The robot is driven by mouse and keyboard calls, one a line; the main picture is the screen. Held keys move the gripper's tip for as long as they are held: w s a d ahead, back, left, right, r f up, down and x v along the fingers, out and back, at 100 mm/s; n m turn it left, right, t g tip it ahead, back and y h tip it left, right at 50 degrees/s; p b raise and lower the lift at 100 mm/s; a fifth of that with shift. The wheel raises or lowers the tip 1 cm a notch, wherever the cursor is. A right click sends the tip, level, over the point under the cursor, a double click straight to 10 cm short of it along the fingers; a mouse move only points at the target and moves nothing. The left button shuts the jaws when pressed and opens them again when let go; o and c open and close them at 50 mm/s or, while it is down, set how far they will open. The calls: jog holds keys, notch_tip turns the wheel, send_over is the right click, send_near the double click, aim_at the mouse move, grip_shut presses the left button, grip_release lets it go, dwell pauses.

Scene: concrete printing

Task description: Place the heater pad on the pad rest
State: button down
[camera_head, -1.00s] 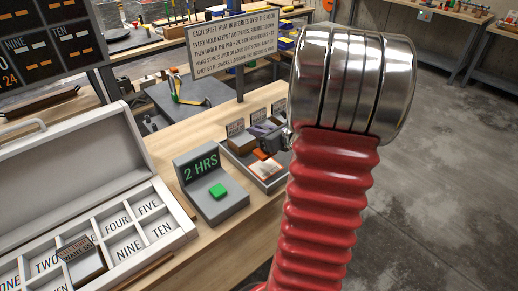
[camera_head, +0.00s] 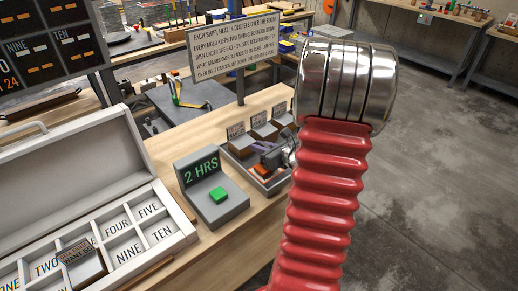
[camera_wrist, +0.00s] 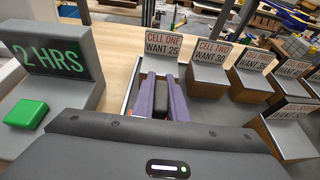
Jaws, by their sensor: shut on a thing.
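My gripper (camera_head: 270,156) is at the grey tray beside the timer, pointing down into it. In the wrist view its two purple fingers (camera_wrist: 162,100) are closed on a dark block (camera_wrist: 160,104), which looks like the handle of the heater pad. An orange patch (camera_head: 262,169), likely the pad's body, shows just under the fingers in the head view. The pad rest cannot be made out; the arm and gripper cover that part of the tray. Whether the pad touches the surface below cannot be told.
The timer (camera_head: 208,190), reading 2 HRS, with a green button, stands left of the tray (camera_head: 236,160). Cell blocks with signs, such as cell two (camera_wrist: 211,52), stand close behind and right. A compartment case (camera_head: 100,225) lies left. An instruction sign (camera_head: 235,45) stands behind.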

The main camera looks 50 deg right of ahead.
jog(key=shift+f, duration=0.25)
jog(key=shift+f, duration=0.1)
jog(key=c, duration=1.8)
grip_release()
jog(key=shift+o, duration=0.2)
jog(key=v, duration=1.2)
